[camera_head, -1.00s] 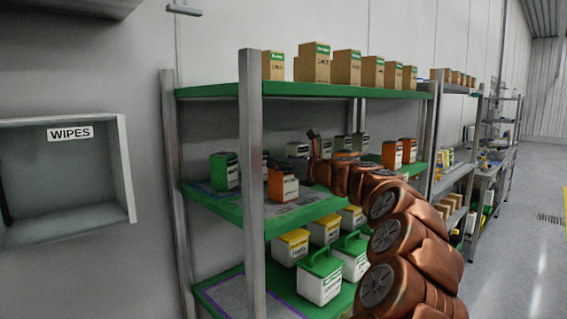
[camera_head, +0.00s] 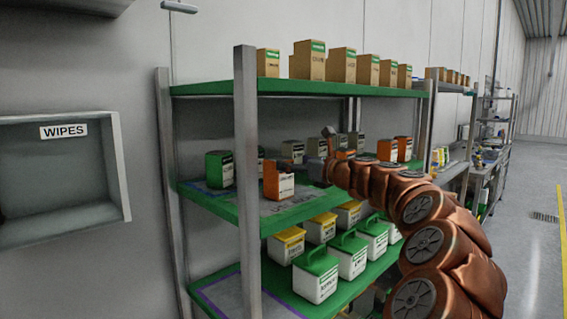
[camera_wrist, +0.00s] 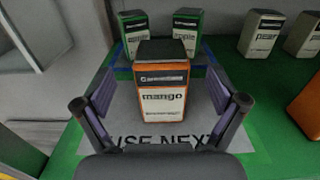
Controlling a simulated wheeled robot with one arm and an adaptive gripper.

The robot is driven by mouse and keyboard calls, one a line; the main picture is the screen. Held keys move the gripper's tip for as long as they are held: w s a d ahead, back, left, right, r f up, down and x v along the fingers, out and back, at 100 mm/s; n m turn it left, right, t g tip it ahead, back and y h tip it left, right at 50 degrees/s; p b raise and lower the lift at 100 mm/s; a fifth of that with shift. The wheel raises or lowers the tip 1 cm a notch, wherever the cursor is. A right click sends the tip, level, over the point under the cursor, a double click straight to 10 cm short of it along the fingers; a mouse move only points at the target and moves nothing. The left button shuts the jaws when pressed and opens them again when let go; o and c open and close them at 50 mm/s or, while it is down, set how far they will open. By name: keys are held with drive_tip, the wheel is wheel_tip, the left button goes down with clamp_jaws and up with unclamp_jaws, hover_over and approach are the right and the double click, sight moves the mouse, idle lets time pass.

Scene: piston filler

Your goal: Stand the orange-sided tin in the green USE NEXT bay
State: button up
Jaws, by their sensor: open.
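The orange-sided tin (camera_wrist: 162,103), with a dark top and a "mango" label, stands upright on the grey panel (camera_wrist: 125,128) lettered USE NEXT, on a green shelf. Part of the lettering is hidden behind my gripper. My gripper (camera_wrist: 160,85) is open, with one finger on each side of the tin and visible gaps on both sides. In the head view the tin (camera_head: 278,182) stands near the front of the middle shelf, and my gripper (camera_head: 312,170) is just right of it, partly hidden by my wrist.
Two green tins (camera_wrist: 133,32) (camera_wrist: 187,30) stand behind the orange-sided tin. Grey tins (camera_wrist: 261,34) and another orange tin (camera_wrist: 308,105) stand to the right. A metal shelf post (camera_head: 246,150) rises at the left front. Yellow- and green-lidded containers (camera_head: 317,277) fill the shelf below.

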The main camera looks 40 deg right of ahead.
drive_tip(key=s, duration=0.5)
drive_tip(key=shift+s, duration=0.35)
